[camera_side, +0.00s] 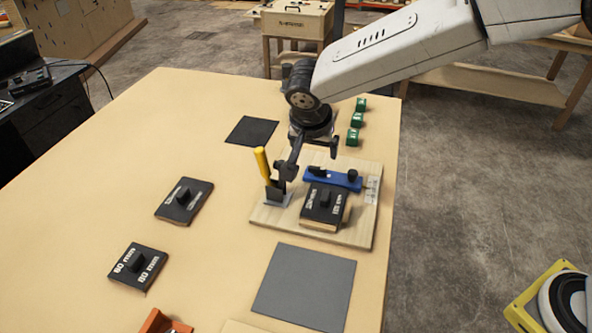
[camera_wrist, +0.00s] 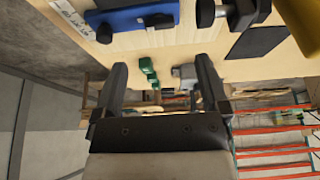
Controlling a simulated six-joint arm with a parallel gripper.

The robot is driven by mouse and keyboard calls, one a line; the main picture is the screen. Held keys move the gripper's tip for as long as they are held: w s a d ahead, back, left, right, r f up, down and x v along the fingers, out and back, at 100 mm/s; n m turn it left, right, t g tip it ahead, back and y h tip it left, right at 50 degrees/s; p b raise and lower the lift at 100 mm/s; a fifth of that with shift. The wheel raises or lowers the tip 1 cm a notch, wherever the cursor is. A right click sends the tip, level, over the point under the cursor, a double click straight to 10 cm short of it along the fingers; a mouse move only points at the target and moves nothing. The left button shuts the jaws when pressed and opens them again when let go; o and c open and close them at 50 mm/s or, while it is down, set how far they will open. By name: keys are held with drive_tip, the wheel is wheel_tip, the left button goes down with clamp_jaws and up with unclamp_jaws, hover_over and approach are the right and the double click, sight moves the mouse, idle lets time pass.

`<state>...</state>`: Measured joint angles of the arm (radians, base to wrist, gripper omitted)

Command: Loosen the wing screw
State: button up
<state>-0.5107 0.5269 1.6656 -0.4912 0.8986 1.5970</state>
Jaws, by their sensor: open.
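A blue bar (camera_side: 335,180) lies on a light wooden board (camera_side: 358,221) with two black knobs on it. The left knob (camera_side: 317,171) looks wing-shaped and may be the wing screw; the right knob (camera_side: 353,175) looks round. The wrist view shows the blue bar (camera_wrist: 130,19) at the top, with the likely wing screw (camera_wrist: 160,20) at its right end. My gripper (camera_side: 312,157) is open above the board, just behind and left of the bar. In the wrist view my gripper (camera_wrist: 161,70) has nothing between its fingers, and the knobs lie beyond the fingertips.
A yellow-handled clamp (camera_side: 262,164) stands upright at the board's left, close to a finger. A black labelled block (camera_side: 324,206) sits in front of the bar. Several green blocks (camera_side: 356,120) stand behind.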

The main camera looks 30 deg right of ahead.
sight(317, 168)
drive_tip(key=shift+x, duration=3.85)
drive_tip(key=shift+c, duration=0.2)
clamp_jaws()
